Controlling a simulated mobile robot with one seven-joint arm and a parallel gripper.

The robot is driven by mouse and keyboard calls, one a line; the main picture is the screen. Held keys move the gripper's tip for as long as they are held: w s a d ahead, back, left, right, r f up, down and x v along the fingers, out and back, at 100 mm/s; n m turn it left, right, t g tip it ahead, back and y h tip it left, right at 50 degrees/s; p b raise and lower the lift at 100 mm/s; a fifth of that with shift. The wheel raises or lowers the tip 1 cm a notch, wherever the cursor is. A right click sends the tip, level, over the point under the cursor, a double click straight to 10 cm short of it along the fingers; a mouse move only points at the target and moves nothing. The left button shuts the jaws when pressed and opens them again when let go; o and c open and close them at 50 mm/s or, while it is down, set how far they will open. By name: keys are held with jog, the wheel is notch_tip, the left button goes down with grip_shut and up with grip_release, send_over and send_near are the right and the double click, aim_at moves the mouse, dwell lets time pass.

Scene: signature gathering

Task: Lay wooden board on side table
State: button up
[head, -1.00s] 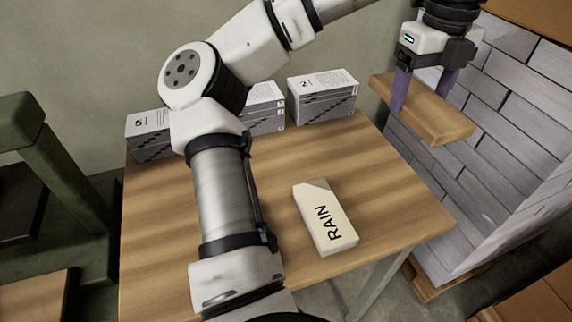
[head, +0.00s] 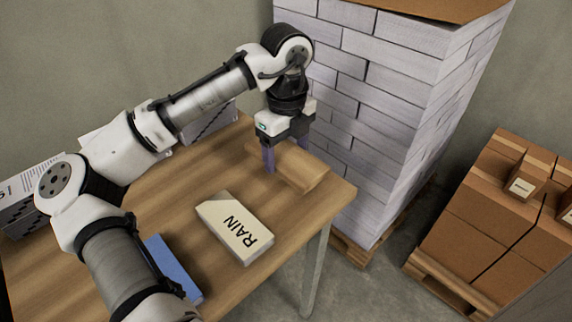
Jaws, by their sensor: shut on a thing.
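The wooden board (head: 306,173) is a small light-brown slab at the right end of the wooden side table (head: 318,204). My gripper (head: 284,158) points down and is shut on the board, with its purple fingers on either side of it. The board lies low and about level over the tabletop, near the table's back right edge. I cannot tell whether its underside touches the wood. The far finger is partly hidden by the board.
A blue object (head: 173,268) lies at the front, partly behind my arm. Grey boxes (head: 210,122) stand at the back. A tall stack of pale bundles (head: 385,120) rises just beyond the table.

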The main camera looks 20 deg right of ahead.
aim_at(286, 166)
jog(key=shift+f, duration=2.25)
jog(key=shift+f, duration=0.2)
jog(key=o, duration=1.1)
jog(key=shift+c, duration=0.2)
jog(key=shift+r, duration=0.15)
notch_tip(286, 166, up, 12)
jog(key=shift+r, duration=0.1)
